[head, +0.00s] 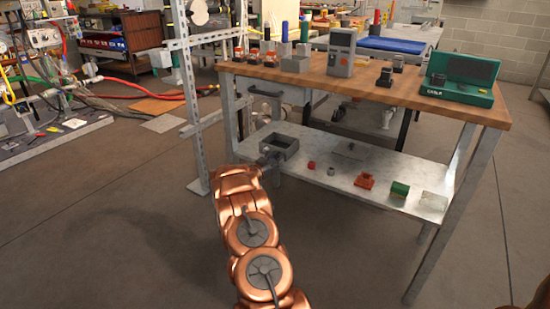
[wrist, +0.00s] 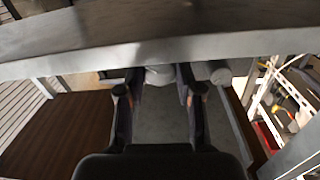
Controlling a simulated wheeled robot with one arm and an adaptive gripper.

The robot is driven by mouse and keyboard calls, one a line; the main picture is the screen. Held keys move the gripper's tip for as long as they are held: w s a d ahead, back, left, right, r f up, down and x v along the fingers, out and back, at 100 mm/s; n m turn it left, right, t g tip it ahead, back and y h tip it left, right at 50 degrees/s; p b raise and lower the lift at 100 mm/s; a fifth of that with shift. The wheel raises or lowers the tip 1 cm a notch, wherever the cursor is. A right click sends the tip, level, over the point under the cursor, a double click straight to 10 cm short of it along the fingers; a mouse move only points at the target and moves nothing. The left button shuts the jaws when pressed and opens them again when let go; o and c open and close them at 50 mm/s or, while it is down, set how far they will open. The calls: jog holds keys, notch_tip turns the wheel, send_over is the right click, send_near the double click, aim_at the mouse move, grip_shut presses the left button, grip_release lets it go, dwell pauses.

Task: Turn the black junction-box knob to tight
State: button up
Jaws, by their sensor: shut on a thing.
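My gripper (head: 267,160) is at the front left of the bench, beside a grey open-topped box (head: 282,144) by the left end of the lower shelf. In the wrist view its two dark fingers (wrist: 160,80) are spread apart, with a pale grey rounded part (wrist: 160,75) between their tips. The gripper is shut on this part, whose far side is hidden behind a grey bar. I cannot make out a black knob or any tight marking in either view, so I cannot tell whether this part is the knob.
The wooden-topped bench (head: 345,80) carries a grey meter (head: 341,52) and a green case (head: 461,78). Its metal lower shelf (head: 330,175) holds small red, green and grey parts. A perforated metal upright (head: 187,110) stands left of the box. The floor (head: 110,220) at front left is clear.

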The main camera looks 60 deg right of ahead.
jog(key=shift+m, duration=1.2)
jog(key=o, duration=1.2)
jog(key=shift+c, duration=0.2)
jog(key=shift+a, duration=0.1)
jog(key=a, duration=1.1)
jog(key=shift+a+r, duration=0.2)
jog(key=shift+a, duration=0.2)
